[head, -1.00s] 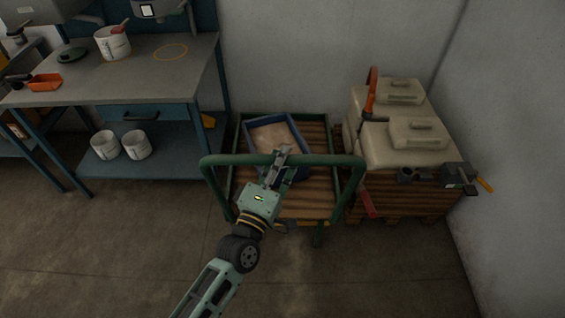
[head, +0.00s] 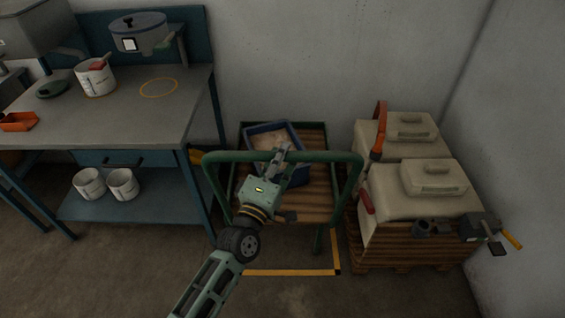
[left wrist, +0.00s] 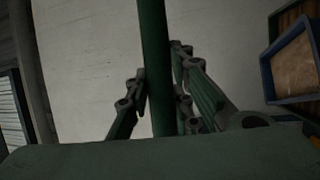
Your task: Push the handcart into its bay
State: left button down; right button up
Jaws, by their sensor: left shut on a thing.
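The handcart (head: 314,185) has a green frame and a slatted wooden deck, and carries a blue tray (head: 297,177) with pale contents. It stands close to the back wall, beside the workbench. My left gripper (head: 281,153) is shut on the middle of the cart's green push handle (head: 330,156). In the left wrist view the fingers (left wrist: 158,95) sit on both sides of the green bar (left wrist: 155,50). My right gripper is out of view.
A workbench (head: 140,120) with a lower shelf holding white pots (head: 122,183) stands left of the cart. Cream containers (head: 425,205) on a wooden pallet stand close on the right, a red-handled part (head: 366,201) jutting toward the cart. The near floor is clear.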

pick_arm(q)
jog(key=shift+w, duration=0.55)
jog(key=shift+r, duration=0.15)
jog(key=shift+w, duration=0.1)
jog(key=c, duration=1.9)
grip_release()
jog(key=o, duration=0.4)
jog(key=shift+w, duration=0.15)
jog(key=shift+c, duration=0.2)
jog(key=v, duration=1.2)
